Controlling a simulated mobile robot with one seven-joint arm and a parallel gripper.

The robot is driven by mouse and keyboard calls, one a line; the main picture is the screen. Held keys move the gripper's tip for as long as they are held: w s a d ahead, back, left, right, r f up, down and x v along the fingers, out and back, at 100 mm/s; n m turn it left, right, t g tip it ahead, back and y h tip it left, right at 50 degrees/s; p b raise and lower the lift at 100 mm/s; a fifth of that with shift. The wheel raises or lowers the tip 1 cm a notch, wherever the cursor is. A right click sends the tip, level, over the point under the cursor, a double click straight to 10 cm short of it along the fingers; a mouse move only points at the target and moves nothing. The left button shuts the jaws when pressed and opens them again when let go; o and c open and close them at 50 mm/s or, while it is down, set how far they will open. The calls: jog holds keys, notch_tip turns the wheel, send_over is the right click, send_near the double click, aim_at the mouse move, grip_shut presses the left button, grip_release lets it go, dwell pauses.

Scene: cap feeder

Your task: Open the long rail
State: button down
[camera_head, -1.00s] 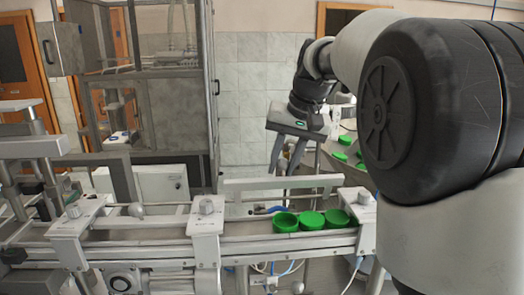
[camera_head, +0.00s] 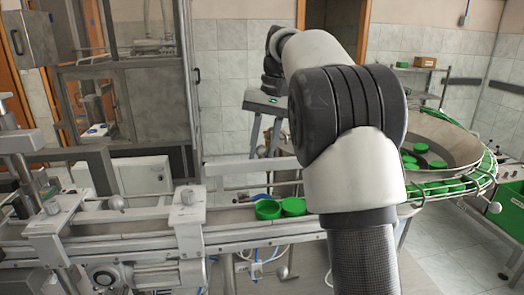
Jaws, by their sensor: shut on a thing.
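The long rail (camera_head: 232,169) is a pale grey bar behind the conveyor, standing apart from the conveyor's channel with a gap between them. My gripper (camera_head: 264,154) reaches down to it from above and behind, with its grey fingers shut on the rail's upper edge. The rail's right part is hidden behind my arm. Green caps (camera_head: 268,209) sit in the conveyor channel in front of the rail; more of the channel is hidden by my arm.
A round feeder bowl (camera_head: 455,145) with green caps stands at the right. Clamp blocks (camera_head: 188,214) rise from the conveyor (camera_head: 150,240). A framed machine cabinet (camera_head: 150,100) stands behind at the left. My arm covers the middle right.

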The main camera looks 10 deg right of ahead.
jog(key=shift+f, duration=0.15)
jog(key=c, duration=1.5)
grip_release()
jog(key=shift+o, duration=0.2)
jog(key=r, duration=0.3)
jog(key=d+r, duration=0.1)
jog(key=r, duration=0.2)
jog(key=shift+d+r, duration=0.15)
jog(key=shift+r, duration=0.6)
